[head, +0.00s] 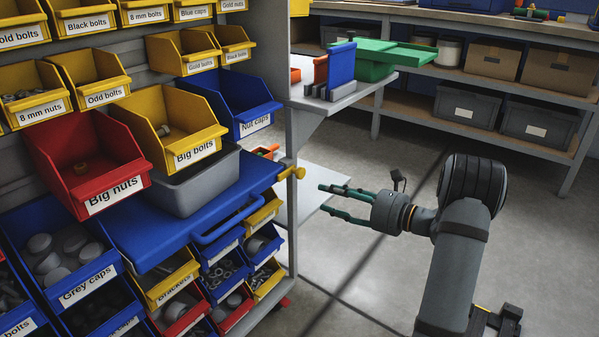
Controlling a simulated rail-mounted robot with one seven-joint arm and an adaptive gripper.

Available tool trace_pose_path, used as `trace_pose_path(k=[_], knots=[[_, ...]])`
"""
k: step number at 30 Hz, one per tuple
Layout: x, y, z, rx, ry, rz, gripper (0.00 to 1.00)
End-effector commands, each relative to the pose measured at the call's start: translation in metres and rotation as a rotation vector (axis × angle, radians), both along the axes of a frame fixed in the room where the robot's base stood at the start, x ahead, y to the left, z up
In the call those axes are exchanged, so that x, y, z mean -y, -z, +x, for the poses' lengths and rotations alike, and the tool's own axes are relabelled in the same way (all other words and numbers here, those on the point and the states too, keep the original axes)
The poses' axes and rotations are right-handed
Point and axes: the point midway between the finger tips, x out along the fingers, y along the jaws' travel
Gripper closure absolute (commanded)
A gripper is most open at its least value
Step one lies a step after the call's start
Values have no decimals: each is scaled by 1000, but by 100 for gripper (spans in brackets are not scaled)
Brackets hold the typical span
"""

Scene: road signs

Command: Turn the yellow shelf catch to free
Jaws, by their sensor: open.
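The yellow shelf catch (292,173) is a small knob-like piece on the grey rack post, at the right end of the blue pull-out shelf (128,243). Its exact turn position is too small to tell. My gripper (322,198) has green fingers, spread apart with nothing between them. It is in the air to the right of the catch and slightly lower in the picture, pointing left toward the rack. A gap shows between the fingertips and the catch. The blue shelf has a blue handle (228,224) along its front.
The red "Big nuts" bin (78,160) is to the left. A side ledge (345,98) juts out above my gripper. Open floor lies below and right.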

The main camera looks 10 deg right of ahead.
Motion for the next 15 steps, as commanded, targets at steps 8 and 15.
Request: trace_pose_path(k=[8,15], knots=[[-8,-30,14,53,15,110,57],[-39,-29,45,54,13,108,57]])
